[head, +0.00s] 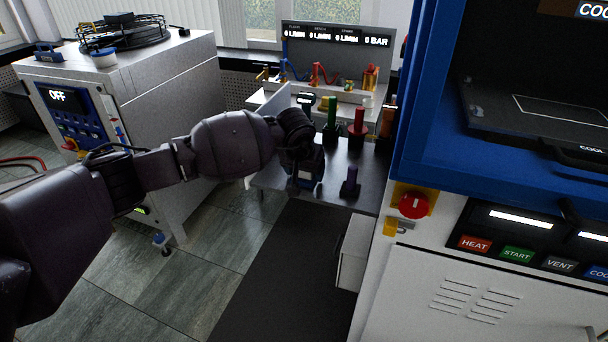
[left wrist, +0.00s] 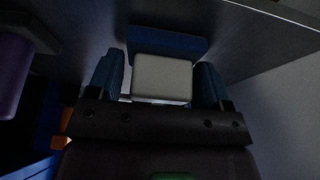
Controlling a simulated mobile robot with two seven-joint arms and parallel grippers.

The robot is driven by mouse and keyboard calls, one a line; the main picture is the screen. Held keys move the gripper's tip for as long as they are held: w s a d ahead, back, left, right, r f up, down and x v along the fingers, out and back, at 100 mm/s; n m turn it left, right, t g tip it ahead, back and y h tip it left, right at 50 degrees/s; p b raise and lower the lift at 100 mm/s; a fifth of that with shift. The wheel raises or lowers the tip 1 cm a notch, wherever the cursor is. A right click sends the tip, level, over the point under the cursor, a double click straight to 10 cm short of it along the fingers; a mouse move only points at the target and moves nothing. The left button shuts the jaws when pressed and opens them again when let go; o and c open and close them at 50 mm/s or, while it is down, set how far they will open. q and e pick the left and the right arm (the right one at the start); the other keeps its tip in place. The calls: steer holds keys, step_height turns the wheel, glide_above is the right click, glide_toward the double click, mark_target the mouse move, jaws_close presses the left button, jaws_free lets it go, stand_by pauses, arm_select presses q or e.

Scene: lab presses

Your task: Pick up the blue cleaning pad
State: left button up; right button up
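My left gripper (head: 304,178) is low over the dark side table (head: 340,192) in the head view, and its own arm partly covers it. In the left wrist view its two dark blue fingers (left wrist: 160,80) stand on either side of a pale grey block (left wrist: 163,78). A blue slab (left wrist: 168,47) lies just behind this block; together they look like the cleaning pad. A narrow dark gap shows at the block's left, and contact is unclear. In the head view, I cannot make the pad out clearly. My right gripper is not in view.
Green (head: 331,115), red (head: 357,122) and purple (head: 350,182) handled tools stand upright on the table. The large blue-framed press (head: 425,110) rises close on the right. A white cabinet (head: 165,85) stands at the left. A valve panel (head: 335,50) is behind.

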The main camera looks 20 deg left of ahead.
arm_select(q)
steer(key=c, duration=0.5)
steer(key=shift+c, duration=0.2)
